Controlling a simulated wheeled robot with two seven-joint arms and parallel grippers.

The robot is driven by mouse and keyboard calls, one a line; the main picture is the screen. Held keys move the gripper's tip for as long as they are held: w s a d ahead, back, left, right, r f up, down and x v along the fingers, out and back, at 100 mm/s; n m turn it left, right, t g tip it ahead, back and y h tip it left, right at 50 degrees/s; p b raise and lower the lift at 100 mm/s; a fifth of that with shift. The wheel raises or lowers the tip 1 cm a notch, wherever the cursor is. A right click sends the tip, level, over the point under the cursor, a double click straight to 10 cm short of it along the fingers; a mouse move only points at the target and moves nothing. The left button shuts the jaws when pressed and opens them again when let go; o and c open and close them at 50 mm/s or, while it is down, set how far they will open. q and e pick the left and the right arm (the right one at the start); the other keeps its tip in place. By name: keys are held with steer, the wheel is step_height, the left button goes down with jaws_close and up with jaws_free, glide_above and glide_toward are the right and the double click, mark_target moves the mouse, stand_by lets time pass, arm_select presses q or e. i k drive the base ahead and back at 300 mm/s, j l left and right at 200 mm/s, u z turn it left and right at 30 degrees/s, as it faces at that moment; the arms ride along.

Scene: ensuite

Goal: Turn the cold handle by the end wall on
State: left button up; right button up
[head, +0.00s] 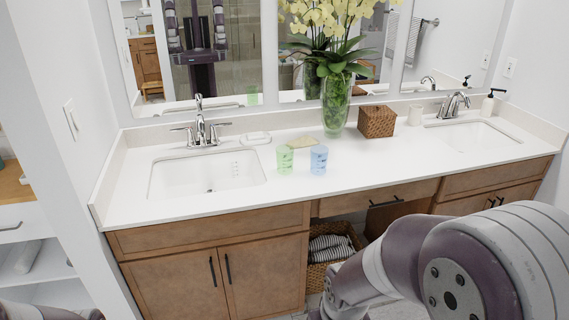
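The left chrome faucet (201,125) stands behind the left sink (205,178), near the left wall. It has a left lever handle (182,129) and a right lever handle (222,124), both pointing outward. A second chrome faucet (455,103) stands behind the right sink (472,135), near the right wall. Its handles are small in view. No hot or cold marks are readable, and I see no running water at either spout. My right arm fills the lower right corner and a bit of my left arm shows at the lower left. Neither gripper is in view.
On the white counter (385,160) stand a green cup (284,160), a blue cup (319,160), a soap dish (255,138), a flower vase (336,105), a woven box (376,121) and a soap dispenser (488,105).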

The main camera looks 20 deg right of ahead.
mark_target(212, 126)
steer(key=i+l, duration=0.2)
steer(key=l, duration=0.15)
steer(key=i+l+u, duration=0.1)
steer(key=i+l, duration=0.5)
steer(key=i+l+u, duration=0.15)
steer(key=i+l, duration=0.5)
steer(key=i+l+u, duration=0.1)
steer(key=i+l, duration=0.45)
steer(key=l, duration=0.15)
